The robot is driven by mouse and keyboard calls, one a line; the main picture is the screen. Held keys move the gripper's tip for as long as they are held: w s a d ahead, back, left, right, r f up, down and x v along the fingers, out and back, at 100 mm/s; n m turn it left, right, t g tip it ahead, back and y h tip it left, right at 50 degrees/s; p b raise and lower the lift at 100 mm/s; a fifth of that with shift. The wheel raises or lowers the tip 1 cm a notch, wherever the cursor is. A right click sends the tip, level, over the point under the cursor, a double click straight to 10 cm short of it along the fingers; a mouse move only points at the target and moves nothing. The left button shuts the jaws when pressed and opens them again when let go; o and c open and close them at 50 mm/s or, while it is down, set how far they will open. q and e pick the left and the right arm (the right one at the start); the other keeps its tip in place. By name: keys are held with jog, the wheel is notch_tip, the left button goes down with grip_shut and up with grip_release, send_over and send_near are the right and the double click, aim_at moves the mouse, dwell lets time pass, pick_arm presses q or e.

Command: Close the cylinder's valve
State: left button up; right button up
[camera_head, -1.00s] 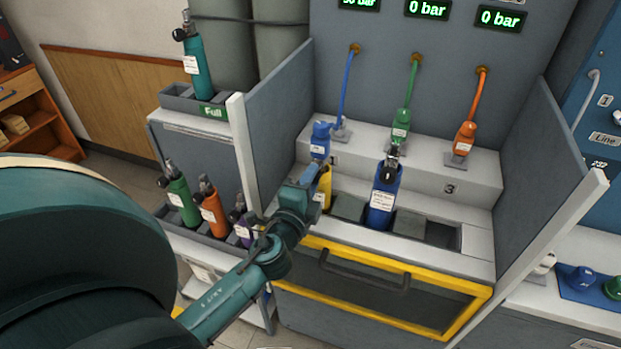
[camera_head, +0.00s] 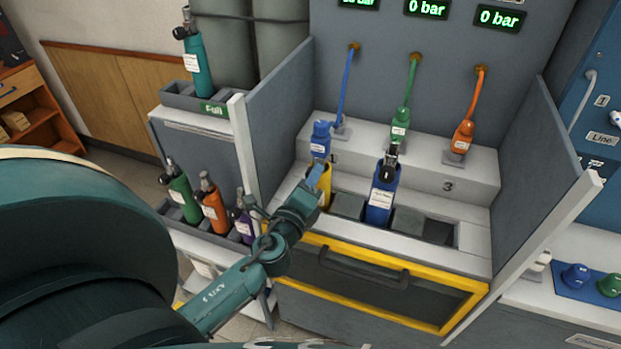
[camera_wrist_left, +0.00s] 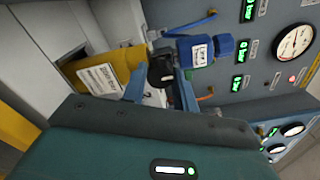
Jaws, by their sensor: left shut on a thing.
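A yellow cylinder (camera_head: 323,197) stands upright in the bench's first slot. It also shows lying across the left of the left wrist view (camera_wrist_left: 110,68), with a white label. Its black valve knob (camera_wrist_left: 160,70) sits at the cylinder's top, between my finger pads in that view. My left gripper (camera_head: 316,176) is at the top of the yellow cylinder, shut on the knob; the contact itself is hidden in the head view. A blue regulator (camera_head: 320,138) sits just above and behind, near the cylinder's top. My right gripper is not in view.
A blue cylinder (camera_head: 383,193) stands in the middle slot. Green (camera_head: 400,125) and orange (camera_head: 463,137) regulators sit on the ledge. Grey side panels (camera_head: 268,120) flank the bench. Several cylinders stand in racks at left. The third slot (camera_head: 438,231) is empty.

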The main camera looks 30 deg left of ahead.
pick_arm(q)
jog(key=o, duration=1)
jog(key=b+v, duration=0.4)
jog(key=v, duration=0.9)
jog(key=shift+s+a+b, duration=0.1)
jog(key=shift+b, duration=0.2)
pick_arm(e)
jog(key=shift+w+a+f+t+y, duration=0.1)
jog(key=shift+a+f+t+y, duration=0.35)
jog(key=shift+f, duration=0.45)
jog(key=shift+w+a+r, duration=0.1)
